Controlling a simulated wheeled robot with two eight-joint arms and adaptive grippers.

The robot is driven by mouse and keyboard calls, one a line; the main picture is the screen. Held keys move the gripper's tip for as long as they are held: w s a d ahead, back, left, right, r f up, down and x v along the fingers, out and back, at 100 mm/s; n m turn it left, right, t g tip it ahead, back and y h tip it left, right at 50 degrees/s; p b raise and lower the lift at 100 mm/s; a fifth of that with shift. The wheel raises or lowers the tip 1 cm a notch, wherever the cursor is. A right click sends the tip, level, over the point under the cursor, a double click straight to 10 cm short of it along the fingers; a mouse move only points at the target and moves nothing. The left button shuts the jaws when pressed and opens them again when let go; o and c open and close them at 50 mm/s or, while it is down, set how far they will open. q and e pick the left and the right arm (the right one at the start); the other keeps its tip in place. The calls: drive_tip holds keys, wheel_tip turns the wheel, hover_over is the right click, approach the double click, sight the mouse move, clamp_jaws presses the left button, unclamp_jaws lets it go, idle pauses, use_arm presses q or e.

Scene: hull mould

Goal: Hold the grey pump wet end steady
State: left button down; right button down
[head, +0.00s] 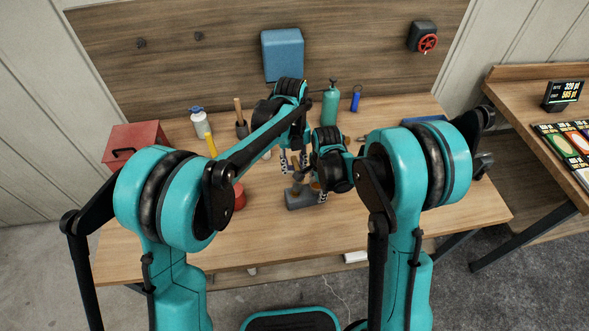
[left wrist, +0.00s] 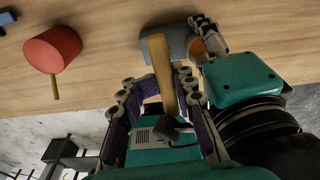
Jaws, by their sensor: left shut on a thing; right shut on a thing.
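The grey pump wet end (head: 301,199) sits on the bench in front of me in the head view. It also shows at the top of the left wrist view (left wrist: 178,42), partly hidden by a wooden handle. My right gripper (head: 320,194) is shut on its right side, beside an orange-brown part (left wrist: 198,48). My left gripper (head: 292,163) is shut on a wooden-handled tool (left wrist: 160,70), just above and behind the pump wet end. The tool's dark head lies close to the left wrist camera. I cannot tell whether the handle touches the pump.
A red toolbox (head: 135,141), white bottle (head: 200,122) and green bottle (head: 330,104) stand farther back. The bench's front left (head: 205,252) is clear.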

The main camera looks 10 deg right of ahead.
use_arm(q)
drive_tip(key=shift+s+r, duration=0.2)
drive_tip(key=shift+r, duration=1)
use_arm(e)
drive_tip(key=c, duration=0.9)
unclamp_jaws()
use_arm(q)
drive_tip(key=shift+w+f, duration=0.1)
drive_tip(key=shift+w, duration=0.05)
use_arm(e)
drive_tip(key=shift+o, duration=0.2)
drive_tip(key=shift+w+f, duration=0.1)
drive_tip(key=shift+r, duration=0.3)
drive_tip(key=shift+r, duration=0.55)
drive_tip(key=o, duration=0.9)
drive_tip(key=shift+c, duration=0.2)
